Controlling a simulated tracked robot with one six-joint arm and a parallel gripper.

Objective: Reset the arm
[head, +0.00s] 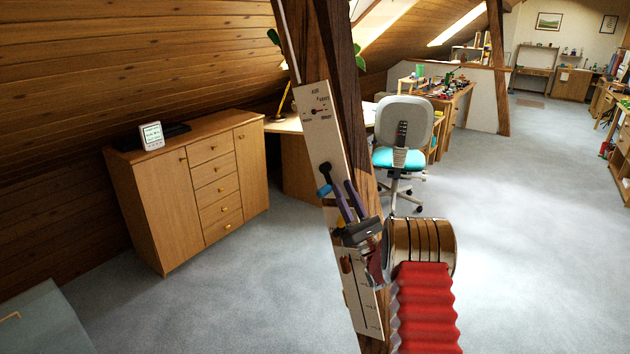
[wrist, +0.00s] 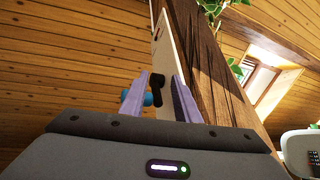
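My gripper (head: 346,203) is in front of a pale panel (head: 318,130) fixed to a dark timber brace (head: 349,110). Its two purple fingers stand apart in the wrist view (wrist: 160,95), with a visible gap between them. A black knob or lever (head: 325,172) with a blue part (head: 323,190) sits on the panel, just beyond the fingertips. In the wrist view the black piece (wrist: 156,90) shows between the fingers, and the blue part lies behind the left finger. I cannot tell whether the fingers touch it. My arm hides part of the lower panel.
A wooden cabinet (head: 187,185) with a small white display (head: 152,135) stands at the left. A grey and turquoise office chair (head: 402,135) stands behind the brace by a desk (head: 290,125). The grey carpet (head: 530,240) at the right is clear.

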